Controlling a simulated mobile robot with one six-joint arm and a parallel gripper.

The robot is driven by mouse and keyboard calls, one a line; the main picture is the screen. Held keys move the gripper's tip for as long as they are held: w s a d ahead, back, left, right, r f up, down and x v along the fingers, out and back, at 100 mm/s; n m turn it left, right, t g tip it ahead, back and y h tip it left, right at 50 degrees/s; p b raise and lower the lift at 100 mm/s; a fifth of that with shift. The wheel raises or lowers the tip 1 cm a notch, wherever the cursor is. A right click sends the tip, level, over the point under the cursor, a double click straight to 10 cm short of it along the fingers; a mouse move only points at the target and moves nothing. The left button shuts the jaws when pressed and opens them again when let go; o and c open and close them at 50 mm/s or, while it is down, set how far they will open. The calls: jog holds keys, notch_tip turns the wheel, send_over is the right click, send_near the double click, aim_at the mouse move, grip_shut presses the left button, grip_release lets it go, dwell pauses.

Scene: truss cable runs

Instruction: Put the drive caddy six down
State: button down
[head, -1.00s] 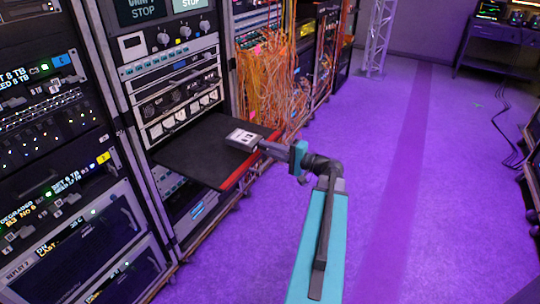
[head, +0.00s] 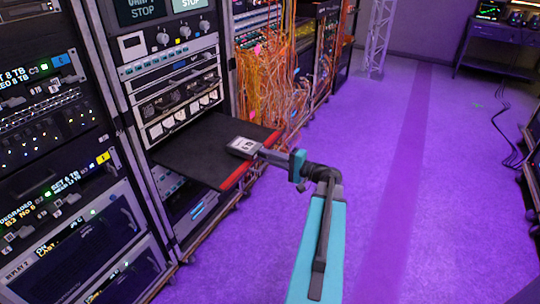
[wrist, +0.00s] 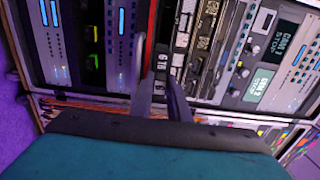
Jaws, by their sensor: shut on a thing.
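The drive caddy (head: 243,146), a small grey block with a pale label, is over the right part of a black pull-out shelf (head: 190,150) with a red front edge. I cannot tell whether it touches the shelf. My gripper (head: 258,152) is shut on the caddy's near end, reaching in over the red edge from the right. In the wrist view the caddy (wrist: 160,72) shows as a narrow dark strip with white marks between the two fingers of my gripper (wrist: 158,85). Its far side is hidden.
A rack (head: 175,75) with knobs and switches stands behind and above the shelf. Drive bays (head: 50,130) with lit displays stand at left. Orange cables (head: 275,85) hang just beyond the shelf. The bare shelf left of the caddy is free.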

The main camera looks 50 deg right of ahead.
jog(key=shift+f+b, duration=0.3)
jog(key=c, duration=2)
grip_release()
jog(key=shift+r, duration=0.25)
jog(key=shift+r+p, duration=0.15)
jog(key=shift+p, duration=0.25)
jog(key=v, duration=1.2)
